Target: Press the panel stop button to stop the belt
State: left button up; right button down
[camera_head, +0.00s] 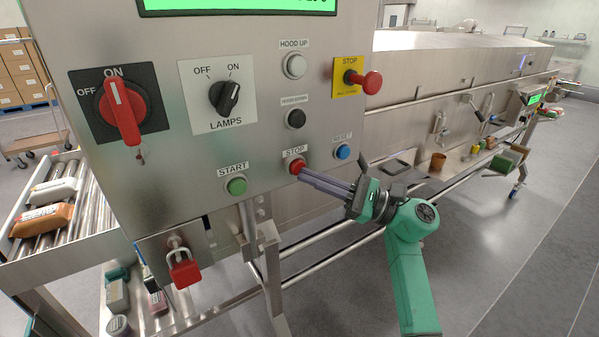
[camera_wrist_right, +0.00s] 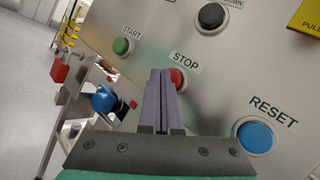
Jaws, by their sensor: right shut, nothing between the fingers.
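The red STOP button (camera_head: 297,166) sits low on the steel control panel (camera_head: 190,170), between the green START button (camera_head: 237,186) and the blue RESET button (camera_head: 343,152). My right gripper (camera_head: 304,173) is shut and empty. Its fingertips are at the STOP button; I cannot tell whether they touch it or stop just short. In the right wrist view the STOP button (camera_wrist_right: 177,79) is partly hidden behind the closed fingers (camera_wrist_right: 160,75). My left gripper is not in view.
A red mushroom stop knob (camera_head: 372,82) on a yellow plate is at the panel's upper right. A black hood button (camera_head: 295,118) is above STOP. A red padlock (camera_head: 184,268) hangs below the panel. A roller conveyor (camera_head: 95,215) with packages is at left.

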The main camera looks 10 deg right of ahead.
jog(key=shift+w+a+b, duration=0.2)
jog(key=shift+w+b, duration=0.3)
jog(key=shift+b, duration=0.2)
dwell(0.7)
jog(key=shift+s, duration=0.1)
jog(key=shift+s+d+b, duration=0.3)
jog(key=shift+s+b, duration=0.25)
jog(key=shift+s, duration=0.25)
jog(key=s, duration=0.1)
jog(key=s+d+b, duration=0.1)
jog(key=s, duration=0.1)
jog(key=s+d+b, duration=0.1)
jog(key=shift+s, duration=0.35)
jog(key=shift+w, duration=0.1)
